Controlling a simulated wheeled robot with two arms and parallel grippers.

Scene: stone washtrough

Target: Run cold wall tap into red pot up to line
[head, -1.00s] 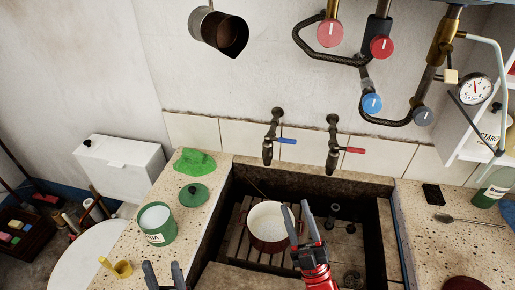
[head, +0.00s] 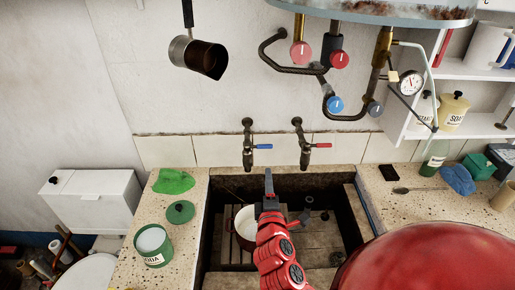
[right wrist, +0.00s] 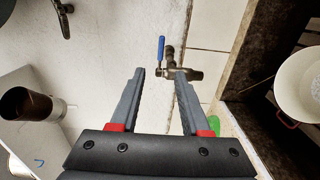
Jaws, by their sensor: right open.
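The cold wall tap (head: 249,146) has a blue lever and sticks out from the wall above the stone trough; in the right wrist view its lever (right wrist: 161,50) stands upright, ahead of the finger gap. The red pot (head: 240,230), white inside, sits on slats in the trough, partly hidden behind my right arm; its rim also shows in the right wrist view (right wrist: 300,85). No fill line can be made out. My right gripper (head: 269,188) is open and empty, raised over the trough's back part; its fingers (right wrist: 161,75) point toward the tap. My left gripper is out of view.
A red-levered tap (head: 304,147) is just right of the blue one. A dark jug (head: 198,56) hangs on the wall. A green soda tin (head: 153,245), lid and green cloth (head: 174,181) lie on the left counter. Pipes and valves hang above right.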

